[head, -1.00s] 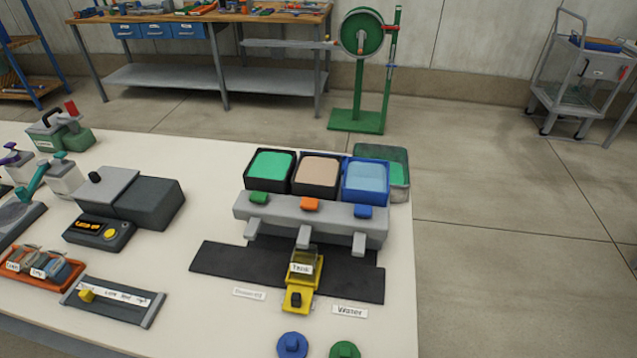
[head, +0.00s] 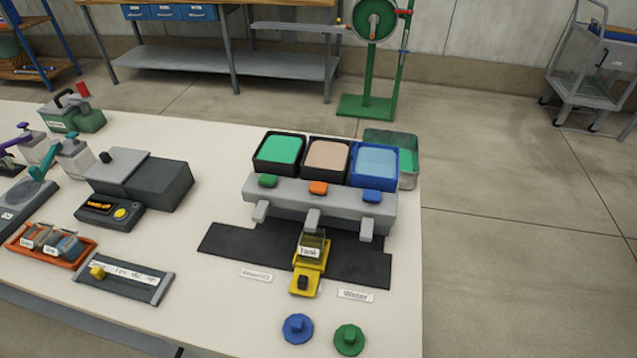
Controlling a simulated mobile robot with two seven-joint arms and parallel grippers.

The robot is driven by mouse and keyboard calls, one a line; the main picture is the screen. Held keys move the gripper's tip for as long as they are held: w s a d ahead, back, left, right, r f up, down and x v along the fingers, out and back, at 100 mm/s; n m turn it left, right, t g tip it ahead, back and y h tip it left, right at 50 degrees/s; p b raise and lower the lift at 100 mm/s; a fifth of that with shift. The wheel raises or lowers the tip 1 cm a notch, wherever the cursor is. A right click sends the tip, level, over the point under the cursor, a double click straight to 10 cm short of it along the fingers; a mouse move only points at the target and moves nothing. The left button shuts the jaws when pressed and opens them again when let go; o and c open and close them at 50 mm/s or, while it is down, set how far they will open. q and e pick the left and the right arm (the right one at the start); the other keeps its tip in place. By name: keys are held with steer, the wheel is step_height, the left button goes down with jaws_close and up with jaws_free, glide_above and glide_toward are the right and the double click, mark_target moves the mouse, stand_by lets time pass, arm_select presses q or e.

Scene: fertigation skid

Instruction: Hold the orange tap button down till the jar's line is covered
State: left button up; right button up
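The orange tap button (head: 318,188) is the middle one on top of the grey dispenser bar (head: 340,203), above the middle grey spout (head: 313,219). A small jar (head: 311,246) labelled "Tank" stands under or just in front of that spout, in a yellow holder (head: 306,280) on the black mat (head: 240,243). The jar's line and its fill level are too small to tell. Neither gripper is in view, and nothing is seen touching the button.
Green (head: 268,181) and blue (head: 372,196) buttons flank the orange one. Bins of green, beige and blue stand behind. Blue (head: 298,328) and green (head: 349,339) knobbed discs lie in front. A grey boxy device (head: 140,180) and orange tray (head: 52,245) stand left.

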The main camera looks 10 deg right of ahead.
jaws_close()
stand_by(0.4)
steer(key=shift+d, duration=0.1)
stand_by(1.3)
